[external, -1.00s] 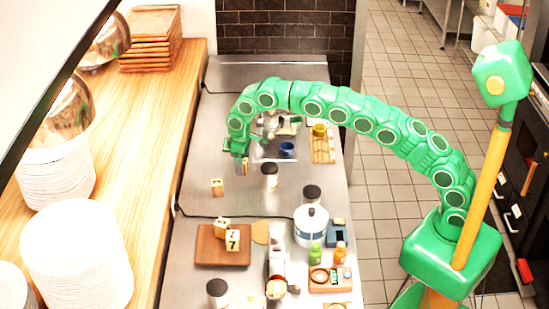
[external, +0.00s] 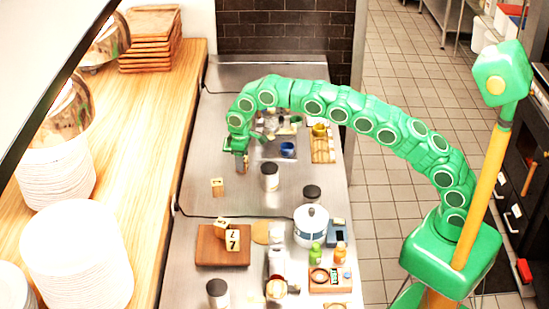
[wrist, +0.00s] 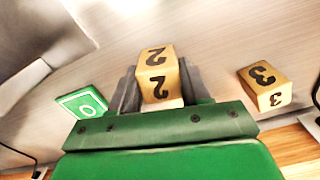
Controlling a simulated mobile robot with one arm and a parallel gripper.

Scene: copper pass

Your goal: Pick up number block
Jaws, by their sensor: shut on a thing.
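My gripper (external: 241,160) is over the left part of the steel counter in the external view. In the wrist view it is shut on a wooden number block (wrist: 157,75) marked with a black 2, which sits between the two grey fingers. In the external view only a small bit of this block shows at the fingertips. Another wooden block (wrist: 263,86), marked 3, lies to the right in the wrist view, apart from the gripper. In the external view, a number block (external: 217,187) stands on the counter below the gripper, and a block marked 7 (external: 232,240) is with another block on a brown board.
The brown board (external: 208,250) lies at the counter's front left. A dark-lidded jar (external: 269,178) stands close to the right of my gripper. A white pot (external: 311,228) and bottles stand at front right. A green card marked 0 (wrist: 83,104) is left in the wrist view.

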